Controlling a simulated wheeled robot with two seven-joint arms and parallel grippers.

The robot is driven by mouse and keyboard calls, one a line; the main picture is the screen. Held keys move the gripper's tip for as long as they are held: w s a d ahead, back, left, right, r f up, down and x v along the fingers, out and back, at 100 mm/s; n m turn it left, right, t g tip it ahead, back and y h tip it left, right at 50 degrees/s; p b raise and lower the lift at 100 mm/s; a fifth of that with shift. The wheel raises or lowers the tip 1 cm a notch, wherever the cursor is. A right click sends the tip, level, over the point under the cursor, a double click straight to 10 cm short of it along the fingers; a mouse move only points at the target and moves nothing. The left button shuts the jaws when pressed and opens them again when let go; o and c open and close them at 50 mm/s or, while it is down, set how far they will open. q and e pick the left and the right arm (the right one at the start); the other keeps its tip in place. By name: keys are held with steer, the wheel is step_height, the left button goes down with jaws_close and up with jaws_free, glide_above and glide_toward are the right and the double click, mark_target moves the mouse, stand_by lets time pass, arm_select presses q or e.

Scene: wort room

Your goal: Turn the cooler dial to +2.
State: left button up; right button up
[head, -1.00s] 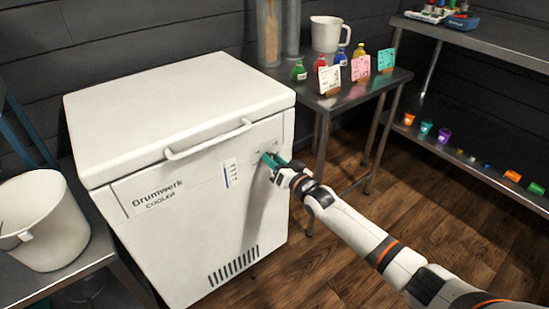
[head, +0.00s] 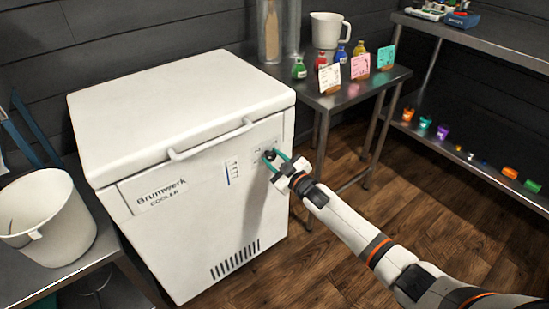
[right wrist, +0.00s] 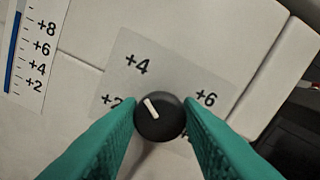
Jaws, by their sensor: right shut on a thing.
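The white cooler (head: 190,190) stands with its lid shut. Its black dial (right wrist: 160,122) sits on a pale plate on the front panel; it also shows small in the head view (head: 269,155). My right gripper (head: 275,158) is shut on the dial, with a green finger on each side. In the right wrist view the white pointer slants up and left, close to +4 and slightly on its +2 side. My left gripper is not in view.
A blue-barred scale (right wrist: 18,48) marked +2 to +8 is left of the dial. The lid handle (head: 210,142) juts out above. A steel table (head: 375,84) with bottles and cards stands right of the cooler. A white bucket (head: 48,225) is at left.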

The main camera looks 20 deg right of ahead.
steer(key=n, duration=0.5)
steer(key=shift+f+n, duration=0.15)
steer(key=shift+n, duration=0.15)
steer(key=n+b, duration=0.1)
steer(key=n, duration=0.4)
arm_select(q)
steer(key=shift+w+d+f+t+b, duration=0.2)
steer(key=shift+w+t, duration=0.2)
steer(key=shift+w, duration=0.25)
steer(key=shift+w+d+f+t+b, duration=0.15)
steer(key=shift+w+t, duration=0.25)
steer(key=shift+w, duration=0.25)
arm_select(e)
steer(key=shift+n, duration=1.2)
steer(key=o, duration=1)
arm_select(q)
steer(key=shift+r, duration=0.1)
arm_select(e)
steer(key=shift+s, duration=0.15)
